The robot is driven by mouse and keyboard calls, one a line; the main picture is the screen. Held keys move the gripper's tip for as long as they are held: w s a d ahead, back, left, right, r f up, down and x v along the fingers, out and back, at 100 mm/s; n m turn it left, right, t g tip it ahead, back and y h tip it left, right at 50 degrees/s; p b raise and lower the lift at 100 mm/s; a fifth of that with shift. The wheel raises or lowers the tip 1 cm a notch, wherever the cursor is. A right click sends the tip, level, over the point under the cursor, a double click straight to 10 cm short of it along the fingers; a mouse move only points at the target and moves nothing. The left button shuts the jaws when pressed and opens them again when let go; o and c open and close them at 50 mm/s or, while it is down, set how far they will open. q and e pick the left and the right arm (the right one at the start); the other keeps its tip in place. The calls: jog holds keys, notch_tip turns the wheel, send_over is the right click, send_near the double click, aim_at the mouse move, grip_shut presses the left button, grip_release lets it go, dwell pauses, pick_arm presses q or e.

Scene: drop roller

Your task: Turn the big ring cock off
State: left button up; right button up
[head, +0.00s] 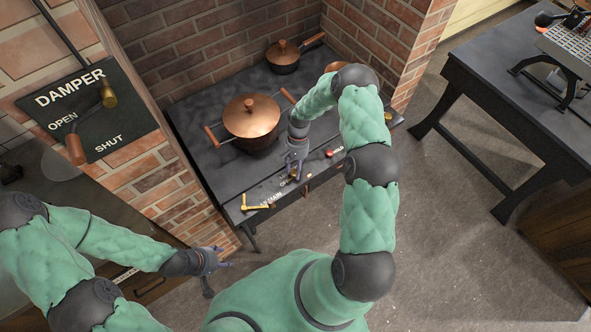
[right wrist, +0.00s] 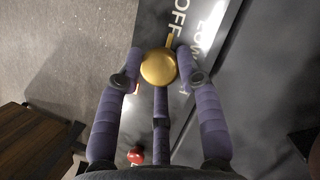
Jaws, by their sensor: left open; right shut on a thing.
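A round brass knob, which I take for the big ring cock (right wrist: 158,67), sits on the stove's front panel in the right wrist view. A short brass pointer sticks out from it beside the word OFF, with LOW lettered nearby. My right gripper (right wrist: 159,62) is shut on the knob, with purple fingers on both sides and one below. In the head view, my right gripper (head: 293,168) is at the stove's front edge and hides most of the knob. My left gripper (head: 216,266) is open and empty, low and left of the stove.
A brass gas main lever (head: 257,203) is left along the panel; a red button (head: 329,153) is to the right. A copper-lidded pot (head: 252,115) and a smaller pan (head: 283,55) stand on the stove. A damper board (head: 88,110) hangs left; a dark table (head: 520,90) stands right.

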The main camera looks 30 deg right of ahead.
jog(key=shift+s+a, duration=0.25)
jog(key=shift+s, duration=0.05)
jog(key=o, duration=1.1)
jog(key=shift+o, duration=0.2)
jog(key=shift+w+d, duration=0.1)
jog(key=shift+w, duration=0.05)
jog(key=shift+w+r, duration=0.1)
jog(key=shift+r, duration=0.15)
jog(key=v, duration=1.1)
jog(key=shift+r, duration=0.2)
jog(key=shift+d, duration=0.1)
